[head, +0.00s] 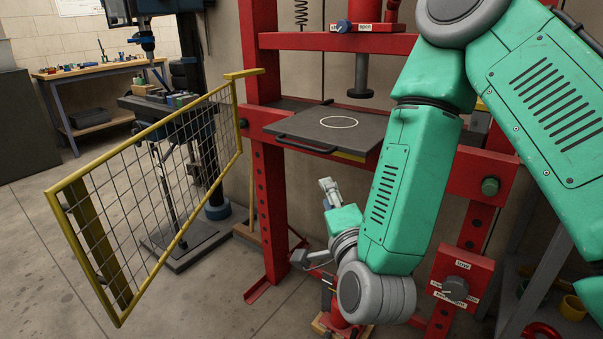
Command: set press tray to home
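The press tray (320,132) is a flat dark plate with a pale ring marked on top and a bar handle (304,145) along its front left edge. It lies level in the red press (262,130), under the ram (361,78), and juts out in front of the red crossbeam. Nothing lies on it. My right gripper (329,189) is below the tray, apart from it, small and pointing up; its finger opening is unclear. My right arm hides the tray's right side. My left gripper is out of view.
A yellow-framed mesh guard (150,190) stands swung out at the left of the press. A red control box (462,282) with a knob is low on the right. A workbench (100,75) stands at the back left. Floor at the left front is clear.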

